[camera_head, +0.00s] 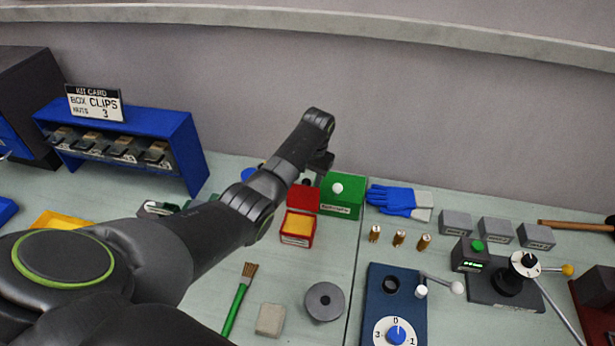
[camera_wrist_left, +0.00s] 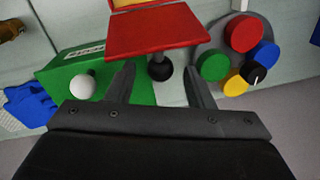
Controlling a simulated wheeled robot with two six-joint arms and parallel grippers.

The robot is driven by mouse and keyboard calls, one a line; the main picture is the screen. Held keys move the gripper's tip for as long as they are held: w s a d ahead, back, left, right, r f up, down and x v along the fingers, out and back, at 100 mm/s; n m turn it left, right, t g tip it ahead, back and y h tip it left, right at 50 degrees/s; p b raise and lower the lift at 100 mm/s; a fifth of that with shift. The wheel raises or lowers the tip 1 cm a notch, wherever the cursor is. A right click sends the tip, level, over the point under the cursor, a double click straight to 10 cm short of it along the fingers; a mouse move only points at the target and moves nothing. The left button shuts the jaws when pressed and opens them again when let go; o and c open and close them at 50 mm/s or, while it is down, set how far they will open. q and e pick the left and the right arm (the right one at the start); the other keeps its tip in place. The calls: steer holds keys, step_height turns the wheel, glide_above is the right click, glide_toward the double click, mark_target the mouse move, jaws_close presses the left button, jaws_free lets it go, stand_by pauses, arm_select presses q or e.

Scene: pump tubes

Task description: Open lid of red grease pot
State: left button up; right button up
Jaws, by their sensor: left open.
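The red grease pot (camera_head: 297,240) stands on the bench with its yellow inside showing. Its red lid (camera_head: 304,198) is swung up at the back, and the pot is open. In the left wrist view, the lid (camera_wrist_left: 155,32) fills the top middle, with a black knob (camera_wrist_left: 160,68) on its far side. My left gripper (camera_wrist_left: 158,72) is open, with the knob between or just beyond its fingertips; contact cannot be told. In the head view my left gripper (camera_head: 319,166) is behind the lid, its fingers partly hidden. My right gripper does not show.
A green box (camera_head: 342,198) with a white knob stands close beside the lid. Blue gloves (camera_head: 398,201), brass pieces (camera_head: 398,239) and grey blocks (camera_head: 496,231) lie to the right. A grey disc with coloured caps (camera_wrist_left: 242,34) is near my gripper. A blue rack (camera_head: 185,148) stands left.

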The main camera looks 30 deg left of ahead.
arm_select(q)
steer(key=shift+f, duration=0.35)
